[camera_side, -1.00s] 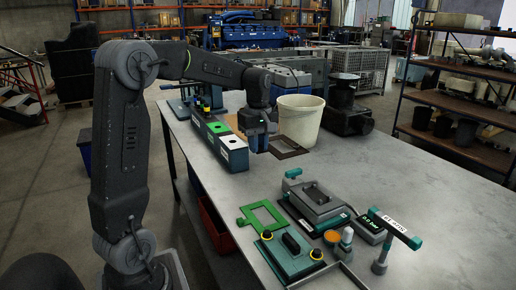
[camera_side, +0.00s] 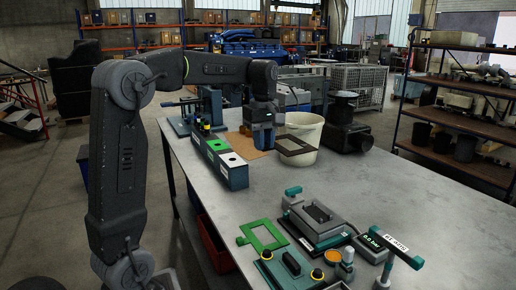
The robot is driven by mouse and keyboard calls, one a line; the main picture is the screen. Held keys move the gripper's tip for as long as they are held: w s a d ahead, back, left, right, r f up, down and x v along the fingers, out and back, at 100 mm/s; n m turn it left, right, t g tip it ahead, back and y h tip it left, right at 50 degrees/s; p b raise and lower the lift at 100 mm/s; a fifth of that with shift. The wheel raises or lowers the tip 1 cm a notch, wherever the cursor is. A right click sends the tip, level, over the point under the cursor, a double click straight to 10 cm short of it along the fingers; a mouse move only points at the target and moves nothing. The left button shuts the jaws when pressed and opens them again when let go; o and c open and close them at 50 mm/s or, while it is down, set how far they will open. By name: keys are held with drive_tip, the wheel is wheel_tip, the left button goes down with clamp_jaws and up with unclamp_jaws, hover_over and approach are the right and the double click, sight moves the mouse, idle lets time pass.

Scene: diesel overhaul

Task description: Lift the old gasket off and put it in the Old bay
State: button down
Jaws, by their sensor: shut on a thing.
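My gripper (camera_side: 265,145) is shut on the old gasket (camera_side: 312,150), a thin dark brown rectangular frame. The gasket sticks out to the right of the jaws, above the table and in front of the white bucket. The row of bays (camera_side: 232,175) stands left of and nearer than my gripper, with a green top, a white top and a dark part at its far end. I cannot read which bay is Old. A bright green gasket (camera_side: 262,236) lies on the table at the front.
The white bucket (camera_side: 303,128) stands behind the held gasket, with a dark machine (camera_side: 348,125) to its right. A grey and teal block (camera_side: 317,217), a digital gauge (camera_side: 372,242) and a T-handled tool (camera_side: 396,248) stand at the front. The table's middle right is clear.

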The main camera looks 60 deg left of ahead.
drive_tip(key=d, duration=1.9)
drive_tip(key=s+d, duration=0.3)
drive_tip(key=d, duration=0.5)
drive_tip(key=s+d, duration=0.4)
drive_tip(key=d, duration=0.4)
drive_tip(key=shift+w+a+f, duration=0.1)
drive_tip(key=shift+a+f, duration=0.05)
drive_tip(key=shift+f, duration=5.95)
drive_tip(key=shift+w+a+f, duration=0.1)
drive_tip(key=shift+f, duration=6)
drive_tip(key=c, duration=1)
unclamp_jaws()
